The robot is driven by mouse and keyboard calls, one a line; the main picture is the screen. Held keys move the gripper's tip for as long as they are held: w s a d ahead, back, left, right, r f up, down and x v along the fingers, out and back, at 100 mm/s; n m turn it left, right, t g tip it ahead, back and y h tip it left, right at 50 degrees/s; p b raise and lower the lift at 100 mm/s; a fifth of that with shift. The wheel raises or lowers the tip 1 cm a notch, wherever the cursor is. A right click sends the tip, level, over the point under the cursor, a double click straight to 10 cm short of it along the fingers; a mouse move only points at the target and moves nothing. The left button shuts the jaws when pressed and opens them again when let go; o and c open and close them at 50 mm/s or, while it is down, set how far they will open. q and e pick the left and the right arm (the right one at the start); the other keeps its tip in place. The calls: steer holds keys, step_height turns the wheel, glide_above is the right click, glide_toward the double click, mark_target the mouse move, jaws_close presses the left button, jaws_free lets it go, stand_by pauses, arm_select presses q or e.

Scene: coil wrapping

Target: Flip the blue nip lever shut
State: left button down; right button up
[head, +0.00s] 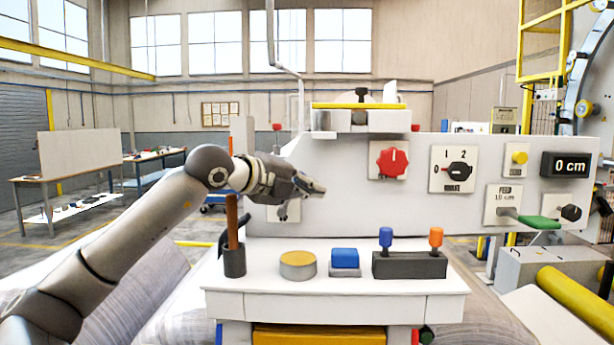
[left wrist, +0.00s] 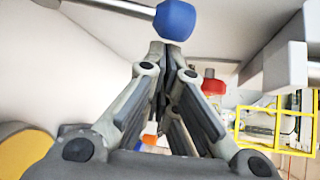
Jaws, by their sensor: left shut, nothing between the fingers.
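In the left wrist view a blue knob (left wrist: 175,20) on a grey rod (left wrist: 120,6) shows just beyond my fingertips; I take it for the nip lever. I cannot tell whether the fingers touch it. My left gripper (head: 318,190) is shut and empty, in front of the left part of the white machine panel (head: 350,205). It also shows in the left wrist view (left wrist: 168,55). In the head view it partly covers a pale plate (head: 288,213), and the knob on the rod cannot be made out there. My right gripper is not in view.
The white shelf (head: 350,306) below holds a cup with a brown stick (head: 234,262), a round tin (head: 297,265), a blue block (head: 345,258) and a black base with blue and orange handles (head: 410,264). A red knob (head: 392,160) sits right of my gripper.

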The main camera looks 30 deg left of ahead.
arm_select(q)
steer(key=shift+a, duration=0.2)
steer(key=shift+w, duration=0.15)
steer(key=shift+s+a+r+b, duration=0.3)
steer(key=shift+a+r+b, duration=0.05)
stand_by(0.5)
steer(key=shift+s+a+r+b, duration=0.15)
steer(key=shift+s+a+r, duration=0.15)
steer(key=shift+a, duration=0.15)
steer(key=shift+s+a+r+b, duration=0.15)
steer(key=shift+s+a+b, duration=0.1)
steer(key=shift+a, duration=0.25)
steer(key=shift+s+a+r+b, duration=0.1)
steer(key=shift+s+a+r, duration=0.2)
steer(key=shift+a, duration=0.15)
steer(key=shift+s, duration=0.1)
steer(key=v, duration=1.1)
steer(key=shift+s+a, duration=0.15)
steer(key=shift+s, duration=0.25)
